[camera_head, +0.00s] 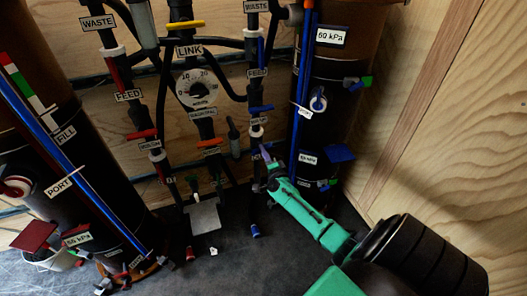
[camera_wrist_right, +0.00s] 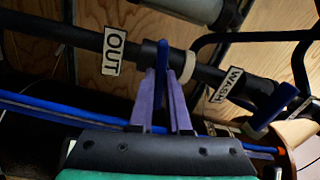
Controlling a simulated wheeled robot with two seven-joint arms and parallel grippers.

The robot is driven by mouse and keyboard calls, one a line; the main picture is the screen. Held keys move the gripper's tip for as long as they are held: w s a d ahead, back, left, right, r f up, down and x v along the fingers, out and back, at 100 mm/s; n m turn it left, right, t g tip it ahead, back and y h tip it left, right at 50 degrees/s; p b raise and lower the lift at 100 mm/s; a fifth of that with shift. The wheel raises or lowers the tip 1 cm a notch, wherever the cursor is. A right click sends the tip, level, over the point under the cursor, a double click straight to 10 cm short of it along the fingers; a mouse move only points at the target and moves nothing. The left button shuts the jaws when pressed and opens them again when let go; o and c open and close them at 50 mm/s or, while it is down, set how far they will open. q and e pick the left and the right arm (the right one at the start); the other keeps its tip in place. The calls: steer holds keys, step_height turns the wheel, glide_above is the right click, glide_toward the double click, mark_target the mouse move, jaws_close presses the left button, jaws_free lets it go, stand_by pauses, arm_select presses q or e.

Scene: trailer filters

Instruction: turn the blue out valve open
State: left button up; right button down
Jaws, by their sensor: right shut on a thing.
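In the right wrist view the blue out valve handle (camera_wrist_right: 161,75) stands between the two purple fingers of my right gripper (camera_wrist_right: 163,100). The fingers are shut on it. The handle lies crosswise to the dark pipe behind it, with its tip showing past the fingertips. The OUT label (camera_wrist_right: 114,50) is on the pipe just left of the handle. In the head view my right gripper (camera_head: 267,158) reaches the lower part of the right-hand pipe column, and it hides most of the handle there. My left gripper is not in view.
A second blue handle (camera_wrist_right: 272,108) sits right of the WASH label (camera_wrist_right: 227,85) in the wrist view. A dark cylinder with a 60 kPa label (camera_head: 331,36) stands close right of my gripper. A round gauge (camera_head: 198,88) is at the middle, and the wooden wall (camera_head: 455,130) bounds the right.

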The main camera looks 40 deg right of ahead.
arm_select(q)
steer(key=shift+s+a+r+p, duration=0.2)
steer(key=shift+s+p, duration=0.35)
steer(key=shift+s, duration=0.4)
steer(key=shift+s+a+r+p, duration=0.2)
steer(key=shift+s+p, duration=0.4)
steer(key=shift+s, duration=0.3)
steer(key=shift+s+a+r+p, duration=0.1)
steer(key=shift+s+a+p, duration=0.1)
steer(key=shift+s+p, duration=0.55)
arm_select(e)
steer(key=shift+a+f+n, duration=0.1)
steer(key=shift+n, duration=7.7)
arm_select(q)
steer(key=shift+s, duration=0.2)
arm_select(e)
steer(key=c, duration=0.9)
jaws_free()
arm_select(q)
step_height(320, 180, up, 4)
steer(key=p, duration=0.3)
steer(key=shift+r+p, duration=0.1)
steer(key=shift+p, duration=0.3)
arm_select(e)
steer(key=v, duration=1.4)
steer(key=shift+s+a, duration=0.1)
steer(key=shift+s, duration=0.2)
